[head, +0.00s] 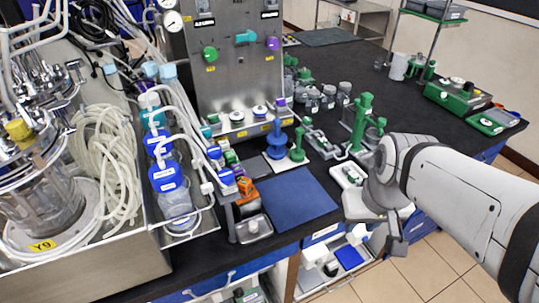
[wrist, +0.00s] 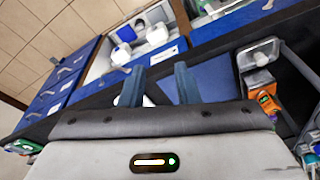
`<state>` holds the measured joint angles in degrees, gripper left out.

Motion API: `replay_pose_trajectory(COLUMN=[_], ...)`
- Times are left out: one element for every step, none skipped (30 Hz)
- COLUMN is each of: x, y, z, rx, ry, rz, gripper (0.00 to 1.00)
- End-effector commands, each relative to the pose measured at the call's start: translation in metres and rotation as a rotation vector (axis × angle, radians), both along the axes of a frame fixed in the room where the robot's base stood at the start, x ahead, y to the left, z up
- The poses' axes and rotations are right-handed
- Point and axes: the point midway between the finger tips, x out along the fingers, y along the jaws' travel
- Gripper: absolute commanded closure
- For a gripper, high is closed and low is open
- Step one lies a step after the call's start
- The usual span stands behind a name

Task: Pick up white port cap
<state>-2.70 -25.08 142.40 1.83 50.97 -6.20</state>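I cannot make out the white port cap for certain in either view. A small white tray (head: 344,173) with small items on it lies on the bench, partly hidden by my wrist. My gripper (wrist: 160,72) shows two blue-grey fingers standing apart in the wrist view, with nothing visible held between them. A white patch (wrist: 147,101) shows low beside the left finger, mostly hidden by my gripper's body; I cannot tell what it is. In the head view, my gripper hangs near the bench's front edge, right of the blue mat (head: 285,203).
A small metal tray (head: 254,230) and an orange item (head: 247,190) stand left of the mat. Green stands (head: 361,125) rise behind my wrist. Below the bench, an open shelf (head: 330,262) holds white and blue items. The mat is clear.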

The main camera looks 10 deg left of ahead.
Motion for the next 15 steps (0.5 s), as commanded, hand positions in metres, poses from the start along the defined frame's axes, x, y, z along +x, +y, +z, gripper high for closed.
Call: replay_pose_trajectory(x=[0.006, 0.01, 0.016, 0.02, 0.024, 0.03, 0.035, 0.039, 0.044, 0.047, 0.05, 0.055, 0.058, 0.06, 0.063], y=[0.01, 0.016, 0.026, 0.033, 0.042, 0.053, 0.062, 0.07, 0.082, 0.091, 0.1, 0.112, 0.121, 0.129, 0.14], z=[0.002, 0.001, 0.001, 0.0, -0.001, -0.002, -0.003, -0.005, -0.007, -0.009, -0.011, -0.014, -0.017, -0.02, -0.023], rx=[0.007, 0.01, 0.018, 0.024, 0.032, 0.042, 0.051, 0.058, 0.07, 0.079, 0.088, 0.099, 0.108, 0.116, 0.127], ry=[0.015, 0.021, 0.028, 0.034, 0.038, 0.042, 0.042, 0.04, 0.038, 0.034, 0.029, 0.02, 0.011, 0.003, -0.01], rz=[0.086, 0.147, 0.239, 0.312, 0.39, 0.494, 0.573, 0.651, 0.753, 0.831, 0.906, 1.006, 1.077, 1.148, 1.236], gripper=[0.71, 0.71, 0.71, 0.71, 0.71, 0.71, 0.71, 0.71, 0.71, 0.71, 0.71, 0.71, 0.71, 0.71, 0.71])
